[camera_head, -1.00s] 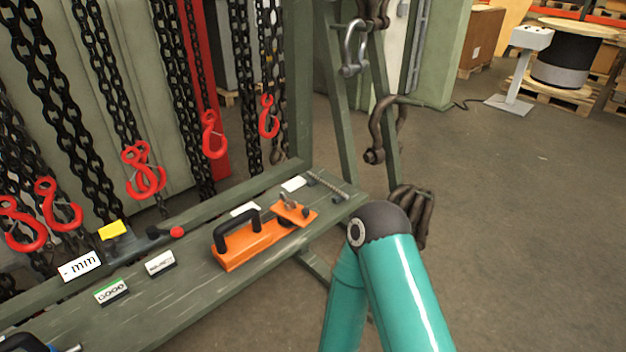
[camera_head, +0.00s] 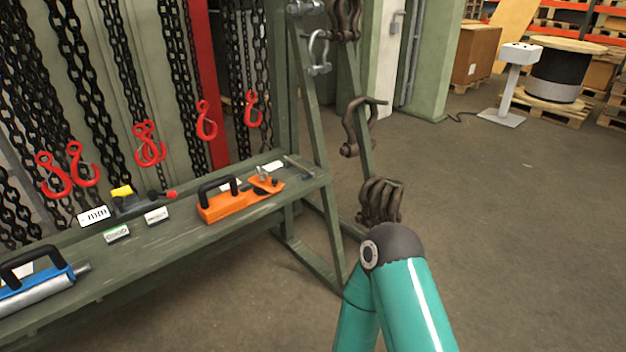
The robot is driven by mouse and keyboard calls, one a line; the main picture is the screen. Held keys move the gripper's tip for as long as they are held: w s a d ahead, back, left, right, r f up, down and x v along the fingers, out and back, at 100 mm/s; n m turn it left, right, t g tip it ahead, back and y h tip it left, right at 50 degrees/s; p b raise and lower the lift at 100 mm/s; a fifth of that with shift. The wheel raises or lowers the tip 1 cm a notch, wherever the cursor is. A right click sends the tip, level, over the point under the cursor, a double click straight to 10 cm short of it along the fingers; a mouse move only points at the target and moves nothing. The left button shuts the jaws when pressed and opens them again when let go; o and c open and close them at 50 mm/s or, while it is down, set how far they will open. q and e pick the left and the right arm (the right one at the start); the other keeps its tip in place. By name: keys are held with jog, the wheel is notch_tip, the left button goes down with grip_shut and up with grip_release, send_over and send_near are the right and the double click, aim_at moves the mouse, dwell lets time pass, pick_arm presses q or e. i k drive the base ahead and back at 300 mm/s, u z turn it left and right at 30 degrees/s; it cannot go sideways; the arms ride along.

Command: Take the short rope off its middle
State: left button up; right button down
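I cannot make out a short rope for certain. A thin grey, rod-like or rope-like piece (camera_head: 298,167) lies at the far right end of the green bench (camera_head: 150,250), too small to identify. Neither of my grippers shows. Only a teal link and dark joint of my own arm stand at the lower middle, with no fingers in view.
An orange tool with a black handle (camera_head: 238,200) and a blue tool (camera_head: 40,283) lie on the bench. Chains with red hooks (camera_head: 149,145) hang behind it. Shackles (camera_head: 357,125) hang on the green frame. Open floor (camera_head: 500,230) lies to the right.

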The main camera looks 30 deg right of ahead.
aim_at(291, 162)
jog(key=z, duration=0.9)
jog(key=i, duration=1)
jog(key=z, duration=0.4)
jog(key=i, duration=1.25)
jog(key=u, duration=0.65)
